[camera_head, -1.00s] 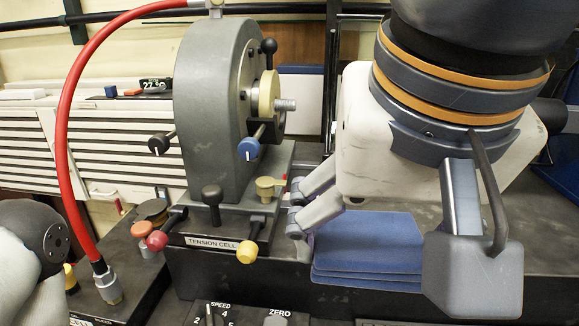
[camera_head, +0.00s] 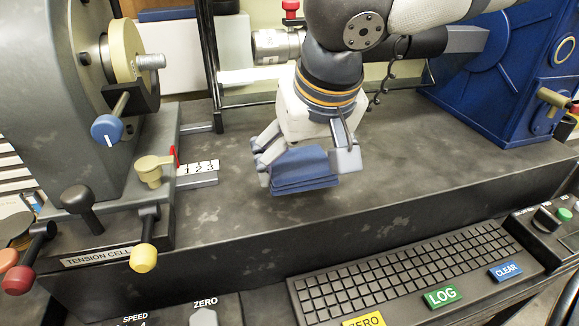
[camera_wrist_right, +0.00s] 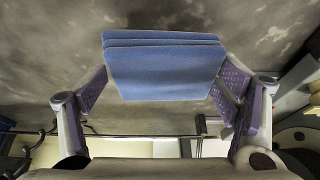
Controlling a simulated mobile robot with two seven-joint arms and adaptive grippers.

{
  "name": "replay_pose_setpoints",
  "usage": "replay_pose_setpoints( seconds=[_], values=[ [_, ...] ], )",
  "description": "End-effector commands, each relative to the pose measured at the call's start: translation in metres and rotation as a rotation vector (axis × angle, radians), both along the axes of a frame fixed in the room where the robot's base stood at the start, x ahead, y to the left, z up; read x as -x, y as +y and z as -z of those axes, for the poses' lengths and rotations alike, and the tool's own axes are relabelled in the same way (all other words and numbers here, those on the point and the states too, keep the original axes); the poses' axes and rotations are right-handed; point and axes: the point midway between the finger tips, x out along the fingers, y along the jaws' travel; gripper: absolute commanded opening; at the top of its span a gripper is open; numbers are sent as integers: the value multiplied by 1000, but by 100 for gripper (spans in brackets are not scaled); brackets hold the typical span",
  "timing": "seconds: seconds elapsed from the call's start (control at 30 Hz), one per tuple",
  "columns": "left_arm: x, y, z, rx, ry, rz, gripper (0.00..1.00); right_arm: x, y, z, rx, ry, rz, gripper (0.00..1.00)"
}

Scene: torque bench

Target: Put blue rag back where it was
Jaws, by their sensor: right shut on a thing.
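The blue rag (camera_head: 303,170) is folded in a flat stack of layers. My right gripper (camera_head: 305,160) points down and is shut on it, with fingers at either side. In the right wrist view the rag (camera_wrist_right: 165,68) lies between the two purple-padded fingers (camera_wrist_right: 165,92). The rag is over the dark bench top (camera_head: 400,170), to the right of the tension cell; I cannot tell whether it touches the surface. My left gripper does not show.
The grey tension cell (camera_head: 60,100) with its coloured knobs stands at the left, beside a small numbered scale (camera_head: 198,168). A blue machine housing (camera_head: 500,70) stands at the back right. A keyboard (camera_head: 400,275) lies in front below the bench edge. Bench top right of the rag is clear.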

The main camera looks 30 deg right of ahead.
Motion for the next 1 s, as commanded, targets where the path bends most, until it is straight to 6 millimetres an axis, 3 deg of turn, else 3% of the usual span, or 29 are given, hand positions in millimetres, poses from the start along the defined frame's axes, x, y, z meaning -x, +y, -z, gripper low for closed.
replay_pose_setpoints(
  seconds=[0.1, 0.2, 0.57, 0.6, 0.63, 1.0],
  values=[
    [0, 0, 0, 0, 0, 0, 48, -1, -3, 24, 2, 6, 0, 52],
    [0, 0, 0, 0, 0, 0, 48, -1, -3, 34, 0, 3, 0, 52],
    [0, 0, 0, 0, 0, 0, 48, -2, -3, 38, 1, 1, 0, 52],
    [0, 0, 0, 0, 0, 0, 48, -2, -2, 38, 1, 1, 0, 92],
    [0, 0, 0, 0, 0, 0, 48, -2, -2, 38, 0, 1, 1, 98],
    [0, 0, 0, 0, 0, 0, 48, -2, -2, 36, 0, 1, 2, 100]
  ],
)
